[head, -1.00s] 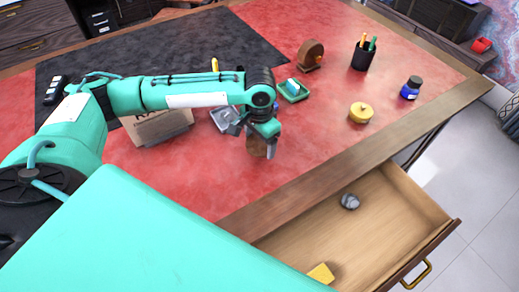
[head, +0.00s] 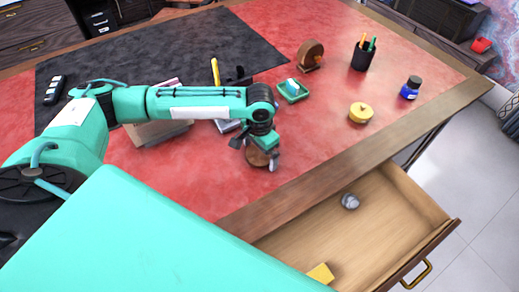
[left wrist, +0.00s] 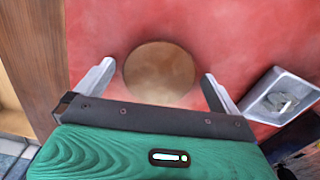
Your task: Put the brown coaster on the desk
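The brown coaster (head: 258,158) is a round disc below my left gripper on the red part of the desk (head: 310,120), near its front edge. My left gripper (head: 255,154) is open, with its fingers spread to either side of the coaster. In the left wrist view the coaster (left wrist: 158,73) appears flat on the red surface, with a gap to each finger of the gripper (left wrist: 158,82). My right gripper is not in view.
A grey metal tray (left wrist: 280,98) lies beside the right finger in the wrist view. A green dish (head: 292,92), yellow round object (head: 361,112), ink bottle (head: 411,88) and pen cup (head: 363,55) stand farther right. An open drawer (head: 390,215) juts out in front.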

